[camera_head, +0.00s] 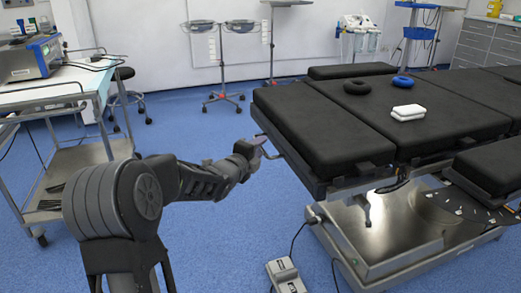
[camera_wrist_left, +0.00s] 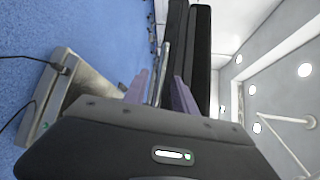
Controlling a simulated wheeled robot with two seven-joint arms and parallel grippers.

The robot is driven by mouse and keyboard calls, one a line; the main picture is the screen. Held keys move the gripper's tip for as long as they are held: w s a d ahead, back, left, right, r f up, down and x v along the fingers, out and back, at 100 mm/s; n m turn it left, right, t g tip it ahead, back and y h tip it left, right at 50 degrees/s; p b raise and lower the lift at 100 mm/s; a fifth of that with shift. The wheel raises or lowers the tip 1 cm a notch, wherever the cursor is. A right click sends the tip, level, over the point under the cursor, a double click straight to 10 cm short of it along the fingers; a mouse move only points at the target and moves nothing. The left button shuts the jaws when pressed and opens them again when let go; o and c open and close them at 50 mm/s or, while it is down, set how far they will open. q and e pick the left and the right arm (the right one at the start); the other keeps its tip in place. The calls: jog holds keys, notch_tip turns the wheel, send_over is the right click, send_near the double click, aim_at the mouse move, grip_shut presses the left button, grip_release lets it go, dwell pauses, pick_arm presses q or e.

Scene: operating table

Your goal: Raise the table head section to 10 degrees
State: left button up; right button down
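The operating table (camera_head: 322,184) stands at the right, its black padded end section (camera_head: 315,125) towards me and looking about level with the neighbouring pad. A thin metal bar (camera_head: 277,149) sticks out from the left end of this section. My left gripper (camera_head: 259,146) is at that bar. In the left wrist view, my left gripper's purple-grey fingers (camera_wrist_left: 161,92) are spread apart, with the metal bar (camera_wrist_left: 164,70) between them. Contact between bar and fingers cannot be told. The black pads (camera_wrist_left: 198,60) rise beyond the fingers. My right gripper is not in view.
A white pad (camera_head: 408,112), a black ring (camera_head: 357,87) and a blue ring (camera_head: 402,81) lie on the table. A foot pedal (camera_head: 285,275) with cables lies on the floor. A trolley (camera_head: 60,100) stands at the left. The blue floor between is clear.

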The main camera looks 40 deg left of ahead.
pick_arm(q)
jog(key=shift+w+a+f, duration=0.1)
jog(key=shift+w+a, duration=0.05)
jog(key=shift+w, duration=0.4)
grip_shut()
dwell(0.7)
dwell(0.4)
